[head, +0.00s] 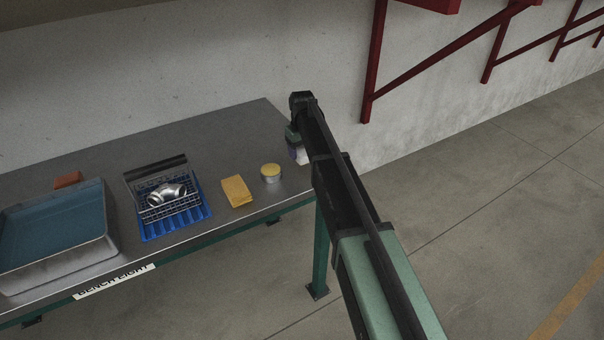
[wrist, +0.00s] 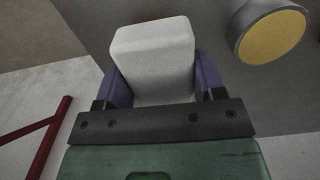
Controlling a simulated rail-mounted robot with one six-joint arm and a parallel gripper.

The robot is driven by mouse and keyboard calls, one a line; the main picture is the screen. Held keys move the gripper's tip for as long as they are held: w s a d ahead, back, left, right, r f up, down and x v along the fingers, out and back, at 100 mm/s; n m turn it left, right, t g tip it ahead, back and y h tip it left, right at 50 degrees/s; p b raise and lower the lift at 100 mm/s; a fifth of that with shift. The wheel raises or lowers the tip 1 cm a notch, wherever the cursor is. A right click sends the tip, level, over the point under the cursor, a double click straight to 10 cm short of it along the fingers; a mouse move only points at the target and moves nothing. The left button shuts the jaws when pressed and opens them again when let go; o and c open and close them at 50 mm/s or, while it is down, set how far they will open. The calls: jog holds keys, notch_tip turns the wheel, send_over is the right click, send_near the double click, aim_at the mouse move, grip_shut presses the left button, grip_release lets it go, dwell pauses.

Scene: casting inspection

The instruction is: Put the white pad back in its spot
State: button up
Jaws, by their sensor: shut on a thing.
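The white pad (wrist: 153,58) is a pale block with rounded edges. It sits between the two purple fingers of my gripper (wrist: 160,80), which is shut on it. In the head view, my gripper (head: 296,150) is at the right end of the bench, to the right of the round tin, and a bit of the pad shows at its tip. My arm hides part of the gripper there. I cannot tell how high the pad is above the bench, and no clear spot for it shows.
A round tin with a yellow top (head: 271,173) and a yellow sponge-like block (head: 237,191) stand on the bench (head: 240,131). Left of them are a blue rack (head: 176,228) with a metal pipe fitting (head: 166,195), a grey tray (head: 62,268) and an orange block (head: 68,180).

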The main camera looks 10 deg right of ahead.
notch_tip(320, 180, down, 4)
jog(key=b, duration=0.4)
jog(key=shift+r, duration=0.25)
jog(key=shift+f, duration=0.3)
jog(key=o, duration=0.9)
jog(key=shift+r, duration=0.1)
jog(key=shift+c, duration=0.2)
